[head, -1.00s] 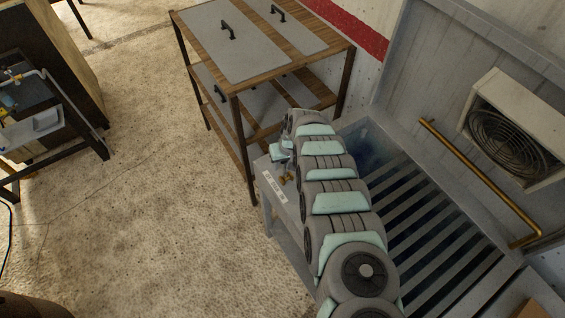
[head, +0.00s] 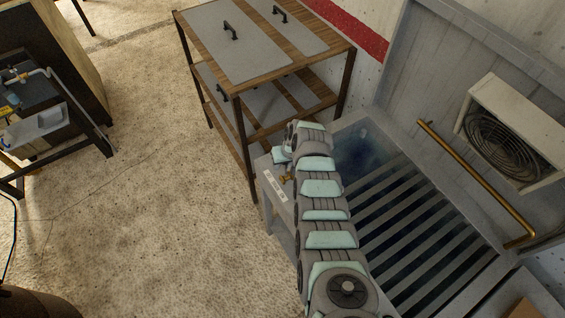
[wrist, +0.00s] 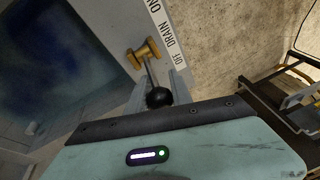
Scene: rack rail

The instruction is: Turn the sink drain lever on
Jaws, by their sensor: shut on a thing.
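The drain lever is a thin metal rod with a black ball knob (wrist: 159,97), on a brass mount (wrist: 146,52). The brass mount also shows in the head view (head: 286,178), on the sink's front edge. A white label strip (wrist: 165,35) beside it reads ON, DRAIN, OFF. The rod runs from the mount toward the OFF end of the strip. My gripper (wrist: 158,92) has its grey fingers either side of the rod and knob, shut on the lever; the exact contact is partly hidden. In the head view my gripper (head: 281,156) is small and partly hidden by my wrist.
The sink basin (head: 362,150) and its slatted drainboard (head: 425,215) lie right of my arm. A wooden rack (head: 262,80) stands beyond the sink. Open floor (head: 150,200) lies left.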

